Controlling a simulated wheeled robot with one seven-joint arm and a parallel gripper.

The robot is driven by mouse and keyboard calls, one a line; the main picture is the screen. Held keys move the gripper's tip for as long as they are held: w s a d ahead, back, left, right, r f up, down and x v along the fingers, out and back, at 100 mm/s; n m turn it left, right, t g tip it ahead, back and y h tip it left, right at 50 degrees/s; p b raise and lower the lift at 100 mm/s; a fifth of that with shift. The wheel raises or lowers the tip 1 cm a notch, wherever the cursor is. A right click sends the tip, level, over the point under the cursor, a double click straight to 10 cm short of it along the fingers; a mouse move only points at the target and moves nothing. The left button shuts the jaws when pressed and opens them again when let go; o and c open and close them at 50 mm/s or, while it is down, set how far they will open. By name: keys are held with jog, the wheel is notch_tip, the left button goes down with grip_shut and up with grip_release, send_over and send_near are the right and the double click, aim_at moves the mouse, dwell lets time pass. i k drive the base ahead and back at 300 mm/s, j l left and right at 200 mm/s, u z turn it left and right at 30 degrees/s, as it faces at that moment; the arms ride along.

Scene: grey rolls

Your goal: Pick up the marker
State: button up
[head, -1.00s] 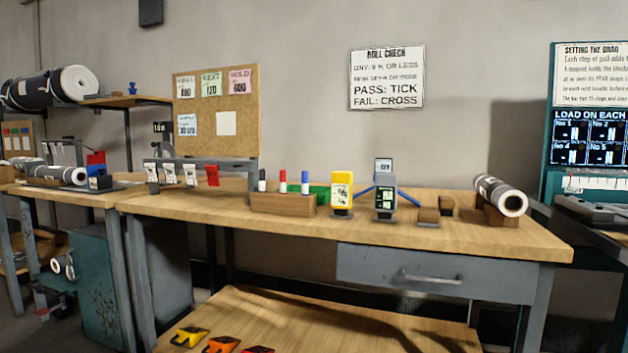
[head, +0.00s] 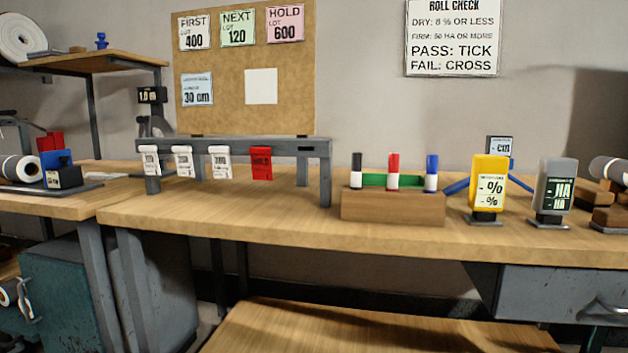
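Three markers stand upright in a wooden block holder (head: 393,207) on the workbench, right of the middle in the head view. The black marker (head: 356,172) is on the left, the red marker (head: 393,172) in the middle and the blue marker (head: 431,174) on the right. Each has a white lower band, and their lower ends are hidden in the block. A green item (head: 374,180) shows behind and between them. My gripper is not in view.
A grey rack (head: 320,160) with hanging white tags and a red tag (head: 261,163) stands left of the holder. A yellow meter (head: 489,183) and a grey meter (head: 555,187) stand to its right. The bench front (head: 250,215) is clear.

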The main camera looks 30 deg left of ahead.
aim_at(356, 177)
jog(key=u, duration=0.85)
jog(key=i+j, duration=0.25)
jog(key=j+z, duration=0.05)
jog(key=j, duration=0.05)
